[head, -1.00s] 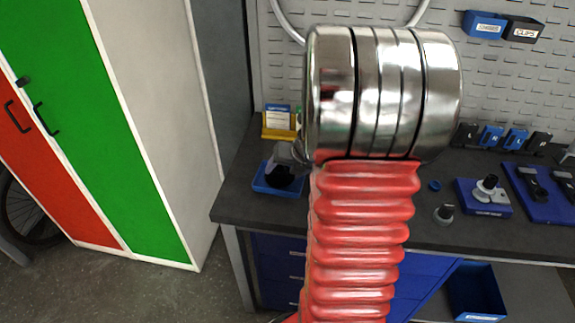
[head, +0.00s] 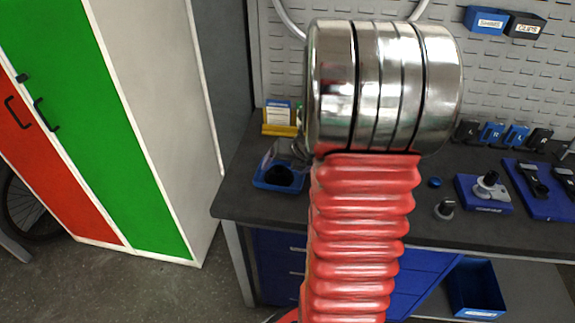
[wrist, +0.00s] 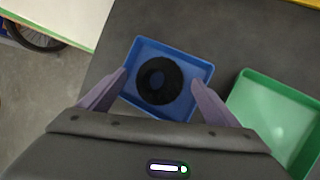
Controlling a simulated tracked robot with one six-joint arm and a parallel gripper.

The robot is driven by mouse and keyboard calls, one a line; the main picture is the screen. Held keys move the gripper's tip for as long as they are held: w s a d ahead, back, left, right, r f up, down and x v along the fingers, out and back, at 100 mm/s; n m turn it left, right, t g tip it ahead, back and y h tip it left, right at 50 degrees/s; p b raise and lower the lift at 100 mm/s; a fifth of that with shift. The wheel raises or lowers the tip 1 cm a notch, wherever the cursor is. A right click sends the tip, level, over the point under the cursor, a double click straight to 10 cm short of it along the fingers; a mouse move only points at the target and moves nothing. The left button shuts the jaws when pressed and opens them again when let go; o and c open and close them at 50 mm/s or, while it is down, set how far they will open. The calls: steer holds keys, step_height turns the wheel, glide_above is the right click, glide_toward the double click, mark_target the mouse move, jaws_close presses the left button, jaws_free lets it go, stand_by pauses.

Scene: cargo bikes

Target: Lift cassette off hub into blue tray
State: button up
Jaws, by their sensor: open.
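The blue tray (wrist: 145,47) lies on the dark bench top, below my gripper in the wrist view. The tray (head: 262,182) and black part (head: 279,176) also show at the left of the bench in the head view. My gripper (wrist: 159,77) is open and empty, its two purple fingers apart above the tray's left and right sides. In the head view, my arm hides most of the gripper. I cannot make out the hub.
A green tray (wrist: 253,90) stands right of the blue one in the wrist view. A yellow holder with a card (head: 279,122) stands behind the blue tray. Blue tool holders (head: 484,205) occupy the bench's right. A tall cabinet (head: 150,100) stands left of the bench.

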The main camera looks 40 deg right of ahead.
steer(key=v, duration=1.3)
steer(key=shift+s+r, duration=0.15)
steer(key=shift+r, duration=0.2)
steer(key=a+r+n+y, duration=0.1)
steer(key=a+r+n, duration=0.2)
steer(key=a+n, duration=1.5)
steer(key=s+a+n, duration=0.4)
steer(key=a+n, duration=0.2)
steer(key=n, duration=0.7)
steer(key=s+a+r+n+g, duration=0.1)
steer(key=s+a+n, duration=0.3)
steer(key=n, duration=0.9)
steer(key=shift+a+r, duration=0.25)
steer(key=shift+a, duration=0.7)
